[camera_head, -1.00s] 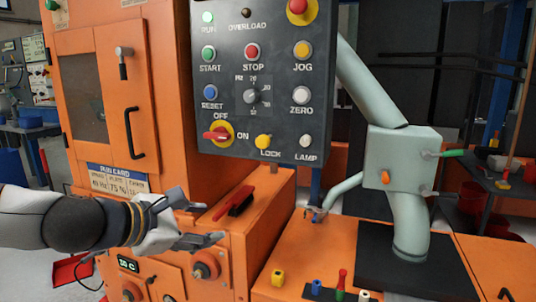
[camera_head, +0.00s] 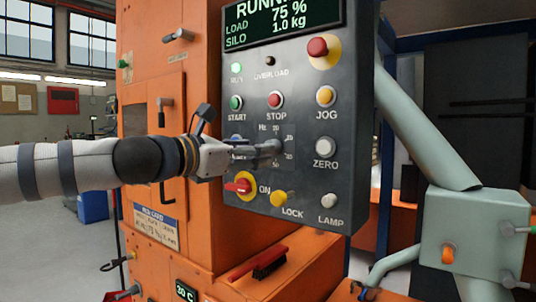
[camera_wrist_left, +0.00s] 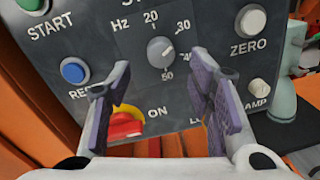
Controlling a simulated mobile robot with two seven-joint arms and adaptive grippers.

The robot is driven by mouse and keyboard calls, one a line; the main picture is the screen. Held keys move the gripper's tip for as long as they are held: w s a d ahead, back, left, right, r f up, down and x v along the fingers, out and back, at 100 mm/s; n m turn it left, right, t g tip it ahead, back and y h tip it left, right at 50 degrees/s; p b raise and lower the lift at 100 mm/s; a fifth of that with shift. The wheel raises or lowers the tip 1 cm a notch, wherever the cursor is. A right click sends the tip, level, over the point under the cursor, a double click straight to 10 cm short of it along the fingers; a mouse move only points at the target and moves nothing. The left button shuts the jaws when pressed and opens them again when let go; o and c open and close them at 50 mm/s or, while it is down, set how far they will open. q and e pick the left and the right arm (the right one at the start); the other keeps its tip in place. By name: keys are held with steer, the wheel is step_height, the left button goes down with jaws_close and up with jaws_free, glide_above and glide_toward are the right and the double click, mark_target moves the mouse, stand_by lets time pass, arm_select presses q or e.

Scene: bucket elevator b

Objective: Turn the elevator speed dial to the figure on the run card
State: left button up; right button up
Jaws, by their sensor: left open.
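The grey speed dial (camera_wrist_left: 161,52) sits on the dark control panel (camera_wrist_left: 110,55), with marks 20, 30, 40 and 50 Hz around it. Its pale pointer line slants up to the right, toward the side between 30 and 40. My left gripper (camera_wrist_left: 162,83) is open, its two purple-padded fingers spread to either side of the dial in the wrist view, with nothing between them. In the head view the left gripper (camera_head: 262,150) reaches across the panel and mostly covers the dial. The run card (camera_head: 157,226) hangs on the orange housing; its handwriting is too blurred to read surely.
The display (camera_head: 282,18) reads load 75 % and silo 1.0 kg. Around the dial are the blue reset button (camera_wrist_left: 74,71), white zero button (camera_wrist_left: 251,20), red-and-yellow switch (camera_wrist_left: 123,125) and stop button (camera_head: 275,100). A red-handled brush (camera_head: 265,265) lies below.

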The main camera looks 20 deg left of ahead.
arm_select(q)
steer(key=x, duration=0.4)
steer(key=shift+w+d+r, duration=0.1)
steer(key=shift+w+d, duration=0.1)
steer(key=shift+w, duration=0.2)
jaws_close()
steer(key=shift+m, duration=0.4)
arm_select(e)
steer(key=shift+w+r, duration=0.15)
steer(key=shift+w, duration=0.05)
arm_select(q)
steer(key=shift+m+y+p, duration=0.4)
steer(key=shift+m+p, duration=1.4)
steer(key=shift+m, duration=3.5)
arm_select(e)
steer(key=shift+t, duration=0.6)
steer(key=shift+w+r, duration=1.45)
steer(key=shift+r, duration=0.25)
